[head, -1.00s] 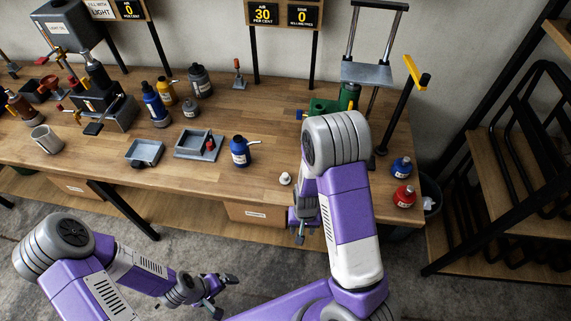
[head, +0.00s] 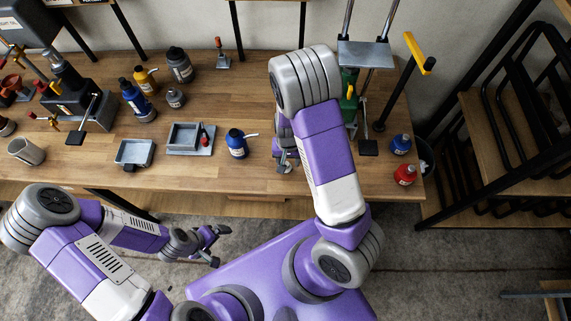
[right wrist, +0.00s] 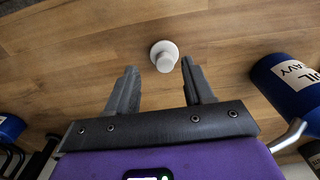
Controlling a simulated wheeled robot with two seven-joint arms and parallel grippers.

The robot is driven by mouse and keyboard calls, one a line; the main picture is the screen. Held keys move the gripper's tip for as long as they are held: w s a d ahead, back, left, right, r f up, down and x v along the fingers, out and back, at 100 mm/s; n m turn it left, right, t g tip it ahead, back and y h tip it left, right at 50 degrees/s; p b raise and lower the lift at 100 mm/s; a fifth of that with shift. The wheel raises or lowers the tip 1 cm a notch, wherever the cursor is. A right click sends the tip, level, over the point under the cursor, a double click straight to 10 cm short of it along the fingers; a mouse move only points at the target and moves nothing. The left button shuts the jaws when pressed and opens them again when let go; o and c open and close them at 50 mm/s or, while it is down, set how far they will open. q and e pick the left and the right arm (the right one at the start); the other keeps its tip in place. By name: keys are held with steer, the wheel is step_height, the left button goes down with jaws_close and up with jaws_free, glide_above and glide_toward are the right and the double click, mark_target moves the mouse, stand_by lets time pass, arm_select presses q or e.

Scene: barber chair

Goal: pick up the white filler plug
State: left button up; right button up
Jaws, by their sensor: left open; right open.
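The white filler plug (right wrist: 164,56), a small round disc with a knob, stands on the wooden table in the right wrist view. My right gripper (right wrist: 158,82) is open and empty, its fingertips pointing toward the plug, which lies at or just past the gap between them. In the head view my right gripper (head: 286,162) is over the table's front part, and the plug cannot be made out there. My left gripper (head: 221,245) is open and empty, low in front of the table and away from it.
A blue bottle with a spout (head: 237,146) stands left of my right gripper; a labelled blue bottle (right wrist: 290,85) is close on the right in the wrist view. Grey trays (head: 135,153) lie further left. Blue (head: 401,143) and red (head: 405,174) bottles stand near the right edge.

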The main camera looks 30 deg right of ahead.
mark_target(286, 163)
steer(key=f, duration=0.3)
steer(key=shift+w, duration=0.35)
steer(key=shift+f, duration=0.55)
steer(key=shift+a, duration=0.1)
steer(key=c, duration=0.7)
